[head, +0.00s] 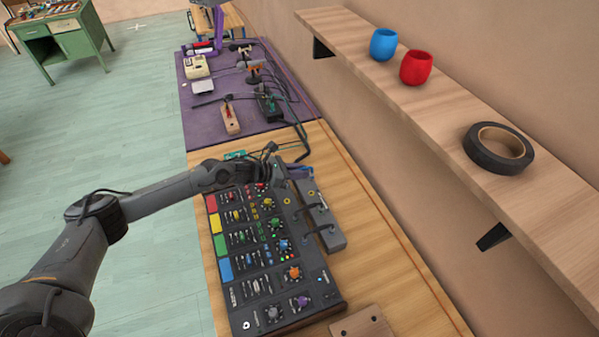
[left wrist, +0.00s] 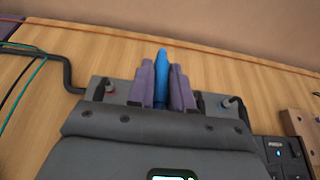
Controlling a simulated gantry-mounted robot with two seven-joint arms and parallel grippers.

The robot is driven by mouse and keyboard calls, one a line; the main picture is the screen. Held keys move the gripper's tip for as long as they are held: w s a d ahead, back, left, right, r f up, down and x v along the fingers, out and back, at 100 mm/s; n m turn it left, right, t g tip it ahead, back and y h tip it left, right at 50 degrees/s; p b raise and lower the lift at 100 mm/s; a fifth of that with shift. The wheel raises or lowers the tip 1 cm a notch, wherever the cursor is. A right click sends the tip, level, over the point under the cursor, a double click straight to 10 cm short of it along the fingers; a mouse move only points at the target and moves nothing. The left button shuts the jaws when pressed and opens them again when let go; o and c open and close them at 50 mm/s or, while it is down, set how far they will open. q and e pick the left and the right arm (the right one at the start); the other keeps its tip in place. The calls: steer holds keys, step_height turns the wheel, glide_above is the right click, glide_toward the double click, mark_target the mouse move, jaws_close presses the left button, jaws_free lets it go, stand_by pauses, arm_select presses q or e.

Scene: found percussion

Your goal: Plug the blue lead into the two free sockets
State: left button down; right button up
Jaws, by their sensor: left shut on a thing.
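My left gripper (head: 297,172) reaches in over the far end of the control panel. In the left wrist view its purple fingers (left wrist: 162,88) are shut on a blue plug (left wrist: 161,68), part of the blue lead, which points away from the gripper. The rest of the lead is hidden. Beyond the gripper, a grey box (left wrist: 102,84) shows on both sides of the fingers, with a black cable at its left and a small connector at its right. Free sockets cannot be made out. My right gripper is not in view.
The panel (head: 265,260) with coloured knobs and pads lies on the wooden bench; a long grey box (head: 328,232) with black leads sits along its right side. A wooden block (head: 362,326) is near the front. A wall shelf (head: 450,110) holds two cups and black tape.

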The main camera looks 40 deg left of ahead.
arm_select(q)
steer(key=shift+w+d, duration=0.15)
steer(key=shift+w, duration=0.05)
steer(key=shift+s, duration=0.15)
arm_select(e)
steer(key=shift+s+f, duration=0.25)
arm_select(q)
steer(key=shift+f, duration=0.2)
arm_select(e)
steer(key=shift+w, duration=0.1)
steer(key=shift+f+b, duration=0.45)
steer(key=shift+b, duration=0.1)
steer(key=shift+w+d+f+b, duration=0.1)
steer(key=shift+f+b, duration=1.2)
arm_select(q)
step_height(320, 180, down, 6)
steer(key=shift+r, duration=0.25)
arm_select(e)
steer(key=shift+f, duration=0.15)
arm_select(q)
steer(key=shift+b, duration=0.3)
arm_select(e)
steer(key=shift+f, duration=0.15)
